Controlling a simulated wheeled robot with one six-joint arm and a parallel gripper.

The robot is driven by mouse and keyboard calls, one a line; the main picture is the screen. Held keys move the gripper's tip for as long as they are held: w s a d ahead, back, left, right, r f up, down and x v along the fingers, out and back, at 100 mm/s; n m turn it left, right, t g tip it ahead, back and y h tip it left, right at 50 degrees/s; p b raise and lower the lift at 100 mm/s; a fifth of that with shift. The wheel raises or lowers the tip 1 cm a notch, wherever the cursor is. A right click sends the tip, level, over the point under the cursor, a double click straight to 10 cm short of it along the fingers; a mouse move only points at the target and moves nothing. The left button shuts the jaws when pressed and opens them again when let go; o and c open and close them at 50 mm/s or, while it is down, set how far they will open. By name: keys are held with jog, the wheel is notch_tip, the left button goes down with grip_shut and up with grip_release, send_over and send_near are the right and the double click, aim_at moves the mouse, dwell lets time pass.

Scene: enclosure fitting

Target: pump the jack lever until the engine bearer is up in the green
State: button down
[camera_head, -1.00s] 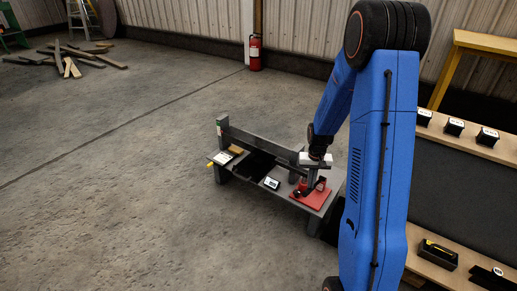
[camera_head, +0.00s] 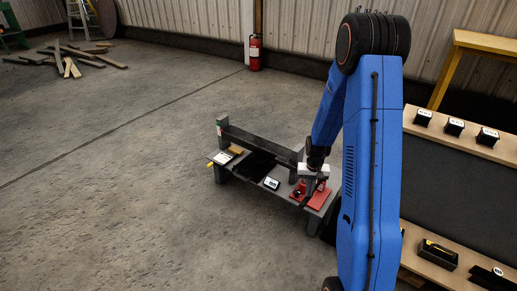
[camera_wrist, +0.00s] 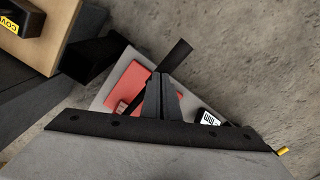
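The jack's red base (camera_head: 322,199) sits at the right end of a low grey stand; it also shows in the wrist view (camera_wrist: 136,78). My gripper (camera_head: 308,190) is over it. In the wrist view my gripper's fingers (camera_wrist: 160,78) are close together around a dark bar, the jack lever (camera_wrist: 177,55), which sticks out past the tips. The engine bearer (camera_head: 262,144) is a long dark beam along the back of the stand. A post (camera_head: 221,130) at its left end carries a small green mark. The bearer's height against the green is too small to read.
A small white display (camera_head: 271,183) stands on the stand's front edge. A yellow knob (camera_head: 210,164) sticks out at its left end. Shelves with black boxes (camera_head: 437,255) stand to the right.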

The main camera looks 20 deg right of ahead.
jog(key=shift+f, duration=0.85)
notch_tip(320, 180, up, 11)
jog(key=shift+f, duration=0.15)
dwell(0.4)
dwell(0.4)
jog(key=shift+r, duration=2.55)
jog(key=shift+r, duration=0.1)
jog(key=s+a+r+n+t, duration=0.1)
jog(key=s+a+r, duration=0.45)
jog(key=r, duration=0.25)
jog(key=s+a+r+n+t, duration=0.1)
jog(key=s+a+r, duration=0.3)
jog(key=s+r, duration=0.3)
jog(key=s+a+r+n+t, duration=0.1)
jog(key=s+a+r, duration=0.2)
jog(key=s, duration=0.6)
jog(key=s+a+r+n+t, duration=0.1)
jog(key=s+a+r, duration=0.2)
jog(key=s, duration=0.5)
jog(key=shift+s+a+r+t, duration=0.15)
jog(key=shift+s+r+t, duration=0.25)
jog(key=shift+r, duration=0.15)
